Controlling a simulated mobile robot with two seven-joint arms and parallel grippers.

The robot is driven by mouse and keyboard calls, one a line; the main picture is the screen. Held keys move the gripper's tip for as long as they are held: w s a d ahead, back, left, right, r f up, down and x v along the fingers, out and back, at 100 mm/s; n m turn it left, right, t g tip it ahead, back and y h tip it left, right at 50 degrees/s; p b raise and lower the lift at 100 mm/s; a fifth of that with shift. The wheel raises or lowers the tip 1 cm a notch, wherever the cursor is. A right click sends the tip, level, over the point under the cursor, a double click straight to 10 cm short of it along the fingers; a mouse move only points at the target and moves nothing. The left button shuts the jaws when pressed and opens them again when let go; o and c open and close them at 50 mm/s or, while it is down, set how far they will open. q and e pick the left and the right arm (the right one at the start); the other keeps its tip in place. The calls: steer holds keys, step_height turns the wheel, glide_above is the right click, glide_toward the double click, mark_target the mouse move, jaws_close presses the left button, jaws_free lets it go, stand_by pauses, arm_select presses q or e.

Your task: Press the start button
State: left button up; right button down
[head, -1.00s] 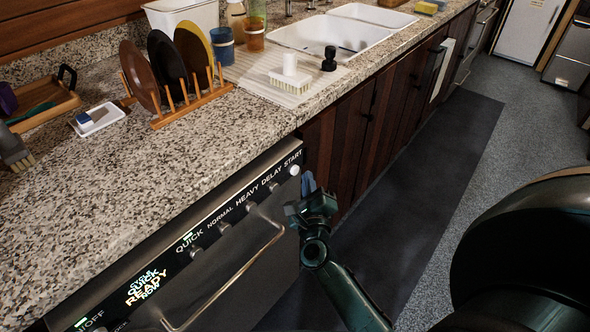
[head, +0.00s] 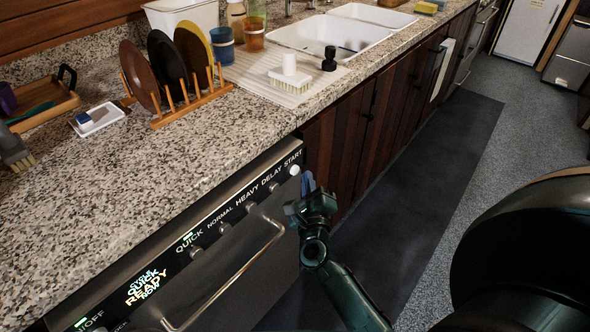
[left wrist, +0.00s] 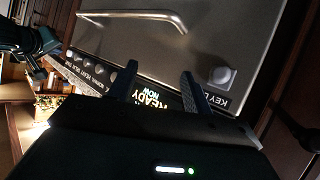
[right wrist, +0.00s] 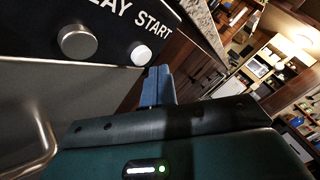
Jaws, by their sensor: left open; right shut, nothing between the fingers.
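The start button (head: 295,170) is a small round white knob at the right end of the dishwasher's black control panel (head: 208,232), beside the word START. It also shows in the right wrist view (right wrist: 141,55), lit white. My right gripper (head: 307,181) is shut and empty, just right of the button and slightly below it in the head view. In the right wrist view its blue fingertips (right wrist: 159,71) lie together, a little below and right of the button, with a visible gap. My left gripper (left wrist: 158,76) is open and empty in front of the dishwasher panel; the head view does not show it.
The dishwasher handle (head: 232,275) sticks out below the panel. Other silver knobs (head: 274,187) line the panel. The granite counter (head: 190,150) overhangs above, with a wooden plate rack (head: 195,107) on it. Dark wooden cabinets (head: 345,140) stand to the right. The floor there is clear.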

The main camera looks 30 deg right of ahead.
steer(key=shift+w+a, duration=0.2)
steer(key=shift+w, duration=0.15)
steer(key=shift+w+a+r, duration=0.15)
steer(key=shift+w+a, duration=0.15)
steer(key=shift+w, duration=0.4)
stand_by(0.9)
steer(key=shift+s, duration=0.1)
steer(key=shift+s+d, duration=0.1)
steer(key=shift+s, duration=0.85)
steer(key=shift+s, duration=0.15)
steer(key=s+d, duration=0.1)
steer(key=s, duration=0.2)
steer(key=s+d, duration=0.1)
steer(key=s, duration=0.1)
steer(key=shift+d+p, duration=0.3)
steer(key=shift+p, duration=0.05)
steer(key=shift+s, duration=0.1)
